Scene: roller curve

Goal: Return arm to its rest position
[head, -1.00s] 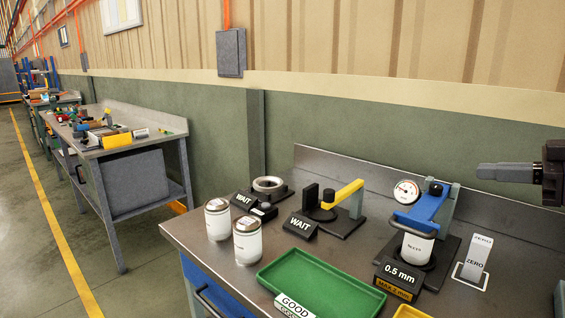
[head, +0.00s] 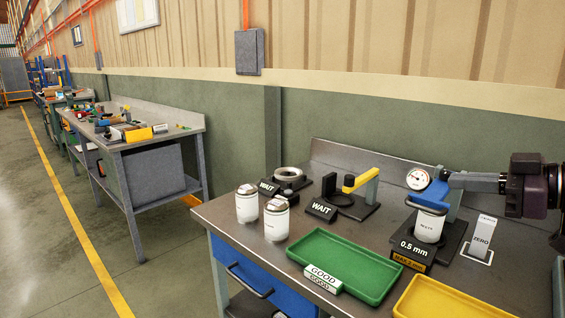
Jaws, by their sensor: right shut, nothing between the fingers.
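My right gripper (head: 452,180) reaches in from the right edge, its shut fingers pointing left. Its tips appear next to the blue arm (head: 432,197) of the dial gauge stand (head: 418,179); I cannot tell whether they touch. Nothing shows between the fingers. A white can (head: 430,226) stands under the blue arm, behind the "0.5 mm" sign (head: 413,248). My left gripper is out of view.
Two white cans (head: 247,204) (head: 276,219) stand at the bench's left. Two "WAIT" signs (head: 269,188) (head: 321,209) front fixtures behind them. A green tray (head: 345,266) and yellow tray (head: 450,300) lie in front. A "ZERO" block (head: 482,238) stands below my right gripper.

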